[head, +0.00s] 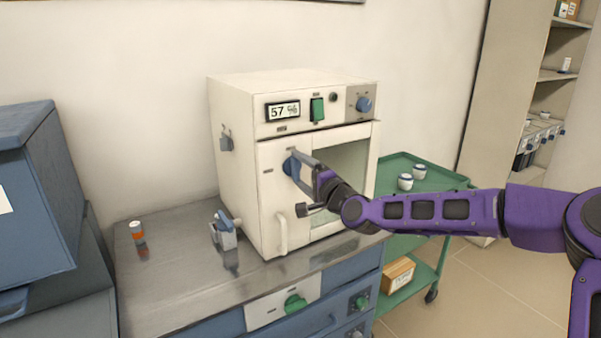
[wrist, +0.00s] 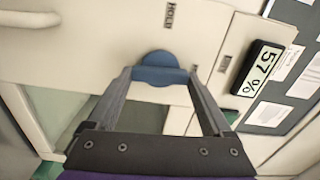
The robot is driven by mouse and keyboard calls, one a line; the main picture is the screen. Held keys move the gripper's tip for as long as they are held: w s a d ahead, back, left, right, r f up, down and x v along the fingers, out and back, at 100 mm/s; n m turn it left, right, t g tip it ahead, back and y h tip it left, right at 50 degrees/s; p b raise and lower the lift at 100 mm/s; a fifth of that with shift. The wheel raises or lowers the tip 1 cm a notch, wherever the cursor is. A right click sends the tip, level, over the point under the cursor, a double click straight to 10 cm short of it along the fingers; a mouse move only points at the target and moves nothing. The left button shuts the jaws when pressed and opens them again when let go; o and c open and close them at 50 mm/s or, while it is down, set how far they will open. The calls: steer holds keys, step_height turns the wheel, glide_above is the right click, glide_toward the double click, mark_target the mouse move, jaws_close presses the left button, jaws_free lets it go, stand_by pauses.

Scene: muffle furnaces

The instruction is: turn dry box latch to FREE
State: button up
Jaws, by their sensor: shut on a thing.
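The dry box (head: 238,190) is a cream cabinet on the metal bench, with a display reading 57 %. Its blue latch (head: 289,166) is a round knob with a raised bar on the door's upper left. My gripper (head: 301,164) reaches in from the right and is shut on the latch. In the wrist view the latch (wrist: 160,60) sits between my two fingertips (wrist: 160,76), its bar running from one finger to the other. A HOLD label shows above it there. Another label, to the right, is unreadable. The door looks closed.
A door handle (head: 282,232) sits below the latch. A grey-blue device (head: 224,232) and a small orange-banded bottle (head: 137,232) stand on the bench to the left. A green cart (head: 398,163) with white jars stands to the right, behind my arm.

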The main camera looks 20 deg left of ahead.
steer(key=shift+m, duration=0.6)
steer(key=o, duration=1.1)
steer(key=shift+o, duration=0.2)
steer(key=v, duration=1.7)
steer(key=shift+s, duration=0.2)
steer(key=shift+d+f, duration=0.1)
